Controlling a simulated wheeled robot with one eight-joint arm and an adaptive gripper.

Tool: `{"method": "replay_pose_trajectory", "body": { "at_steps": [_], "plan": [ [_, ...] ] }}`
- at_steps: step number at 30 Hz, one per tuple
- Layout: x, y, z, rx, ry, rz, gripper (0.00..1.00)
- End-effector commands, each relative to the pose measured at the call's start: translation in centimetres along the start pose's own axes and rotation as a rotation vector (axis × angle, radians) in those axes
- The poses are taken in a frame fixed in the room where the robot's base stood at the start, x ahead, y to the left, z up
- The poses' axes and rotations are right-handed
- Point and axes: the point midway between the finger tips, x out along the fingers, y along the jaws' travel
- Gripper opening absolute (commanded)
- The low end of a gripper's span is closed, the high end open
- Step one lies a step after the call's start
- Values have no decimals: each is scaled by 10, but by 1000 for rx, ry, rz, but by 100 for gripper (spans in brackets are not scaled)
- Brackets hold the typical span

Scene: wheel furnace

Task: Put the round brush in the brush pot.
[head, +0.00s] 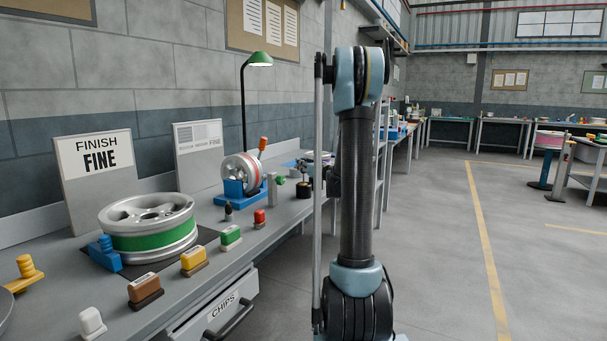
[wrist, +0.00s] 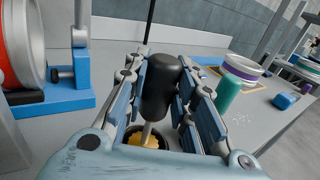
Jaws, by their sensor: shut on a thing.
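The round brush (wrist: 160,85) has a thick black handle and a thin pale shaft. My gripper (wrist: 158,95) is shut on its handle in the wrist view, and the handle points up. Below the handle, the shaft runs down to yellow bristles. The dark round rim of the brush pot (wrist: 165,136) shows around these bristles. I cannot tell how deep they sit, as my gripper's body hides the lower part. In the head view the brush pot (head: 305,188) is a small black pot on the bench, close beside my arm. My gripper is mostly hidden there behind the arm.
A blue stand (wrist: 62,92) with a red-banded wheel (head: 250,172) is left of the pot. A green cylinder (wrist: 229,96) stands to the right in the wrist view. A green-banded wheel (head: 150,240) and several coloured blocks occupy the near bench.

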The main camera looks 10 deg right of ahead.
Motion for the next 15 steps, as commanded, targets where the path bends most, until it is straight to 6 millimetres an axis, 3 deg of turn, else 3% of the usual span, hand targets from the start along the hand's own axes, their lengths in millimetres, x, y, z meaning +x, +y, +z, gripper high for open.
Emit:
{"method": "replay_pose_trajectory", "body": {
  "at_steps": [6,15],
  "plan": [
    [0,0,-24,0,0,0,1],
    [1,1,-26,0,0,2,1]
  ]
}}
